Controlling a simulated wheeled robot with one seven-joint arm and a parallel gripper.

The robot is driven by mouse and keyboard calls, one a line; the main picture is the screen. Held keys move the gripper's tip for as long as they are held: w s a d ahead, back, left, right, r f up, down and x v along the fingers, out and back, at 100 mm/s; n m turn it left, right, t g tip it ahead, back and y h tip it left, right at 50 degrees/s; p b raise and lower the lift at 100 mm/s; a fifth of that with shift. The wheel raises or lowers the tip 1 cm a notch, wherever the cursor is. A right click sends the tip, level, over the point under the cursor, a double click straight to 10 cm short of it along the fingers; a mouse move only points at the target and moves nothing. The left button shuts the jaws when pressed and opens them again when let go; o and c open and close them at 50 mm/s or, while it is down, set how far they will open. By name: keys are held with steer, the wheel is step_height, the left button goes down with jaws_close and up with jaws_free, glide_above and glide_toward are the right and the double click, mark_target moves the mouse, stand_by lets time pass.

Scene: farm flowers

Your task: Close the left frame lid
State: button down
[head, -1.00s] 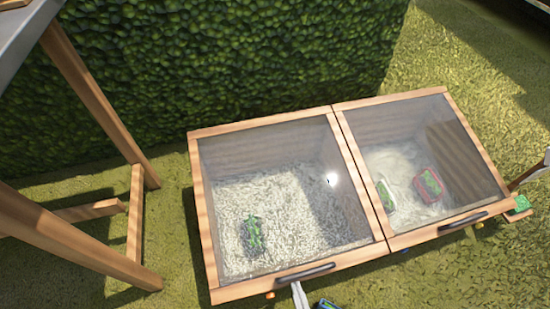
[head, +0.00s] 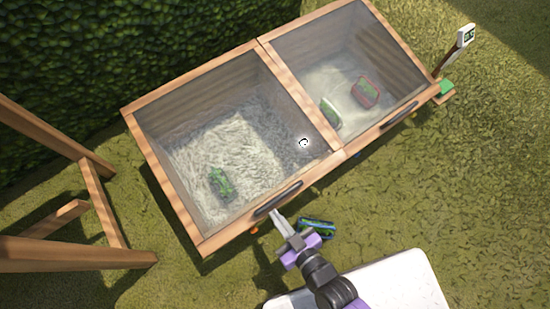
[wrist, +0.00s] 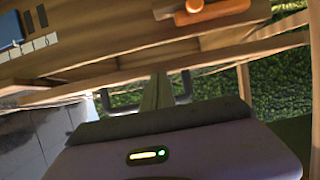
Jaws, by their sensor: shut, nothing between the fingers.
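The left frame lid (head: 167,192) is a wood-framed clear panel lying over the left half of the wooden cold frame. In the head view it looks nearly level with the right lid (head: 398,42); I cannot tell whether a small gap stays under its front edge. Its dark handle (head: 279,199) is on the front rail. My gripper (head: 275,214) is shut and empty, with its tips at the handle's front side; contact is unclear. In the wrist view the gripper's fingers (wrist: 156,92) point between the dark handle's ends, near the wooden rail (wrist: 80,73).
Plants in small pots sit inside on pale gravel under both lids. An orange latch (wrist: 210,12) is on the front wall. A blue-green object (head: 317,228) lies on the grass beside my gripper. A wooden stand (head: 100,205) is at left; a hedge (head: 110,45) stands behind.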

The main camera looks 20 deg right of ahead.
step_height(320, 180, up, 16)
steer(key=t+p, duration=0.1)
steer(key=p, duration=0.5)
steer(key=shift+w+f, duration=0.15)
steer(key=shift+w, duration=0.2)
